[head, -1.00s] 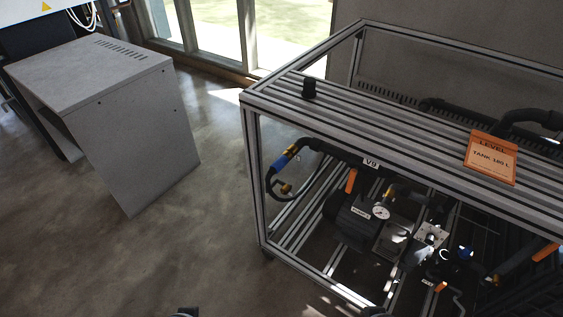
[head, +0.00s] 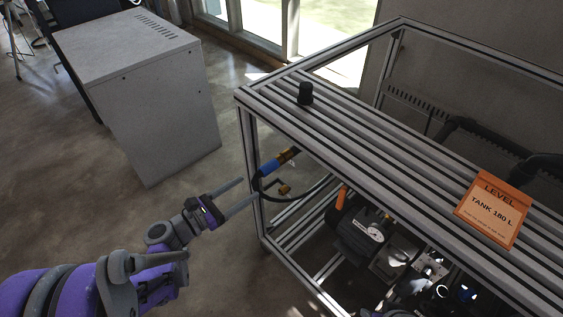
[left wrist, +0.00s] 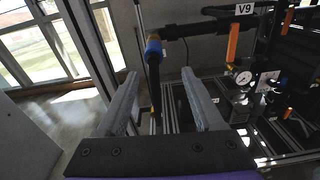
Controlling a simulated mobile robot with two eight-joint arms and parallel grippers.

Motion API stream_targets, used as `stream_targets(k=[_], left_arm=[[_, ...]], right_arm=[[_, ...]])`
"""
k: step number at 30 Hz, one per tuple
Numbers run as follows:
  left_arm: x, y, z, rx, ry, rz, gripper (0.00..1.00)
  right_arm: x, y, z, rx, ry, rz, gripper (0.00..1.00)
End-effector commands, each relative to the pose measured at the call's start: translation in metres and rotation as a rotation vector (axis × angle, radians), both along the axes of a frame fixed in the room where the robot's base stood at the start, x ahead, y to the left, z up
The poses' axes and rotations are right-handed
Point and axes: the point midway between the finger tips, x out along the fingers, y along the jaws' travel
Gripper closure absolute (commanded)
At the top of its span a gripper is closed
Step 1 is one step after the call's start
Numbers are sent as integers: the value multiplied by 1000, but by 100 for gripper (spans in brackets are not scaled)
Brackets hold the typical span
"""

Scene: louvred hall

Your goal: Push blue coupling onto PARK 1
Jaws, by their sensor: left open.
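The blue coupling (head: 270,167) sits at the end of a black hose, in line with a brass fitting (head: 288,155), under the left corner of the metal frame. In the left wrist view the blue coupling (left wrist: 154,48) shows between and beyond my fingers. My left gripper (head: 250,189) is open and empty, its fingers pointing at the frame's left corner, just short of the coupling and hose. A second small brass fitting (head: 284,190) is just below the coupling. I can read no PARK 1 label. My right gripper is not in view.
The metal frame (head: 330,110) has a corner post close to my left fingers. A gauge (head: 375,234), an orange handle (head: 342,197) and an orange level sign (head: 494,208) are to the right. A grey cabinet (head: 165,110) stands at the left. The floor between is clear.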

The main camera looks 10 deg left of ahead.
Motion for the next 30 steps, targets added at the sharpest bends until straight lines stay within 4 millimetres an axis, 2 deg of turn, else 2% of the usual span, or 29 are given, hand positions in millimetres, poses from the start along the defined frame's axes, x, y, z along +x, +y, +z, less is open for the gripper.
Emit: stream_targets(k=[3, 7, 21, 30], left_arm=[[4, 7, 4, -68, 2, 18, 31], [10, 3, 4, -75, 3, 18, 31], [59, -36, 4, -73, 3, 16, 31], [80, -52, 4, -72, 3, 17, 31]], right_arm=[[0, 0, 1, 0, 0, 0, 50], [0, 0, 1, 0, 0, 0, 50], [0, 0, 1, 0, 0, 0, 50], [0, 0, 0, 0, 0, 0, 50]])
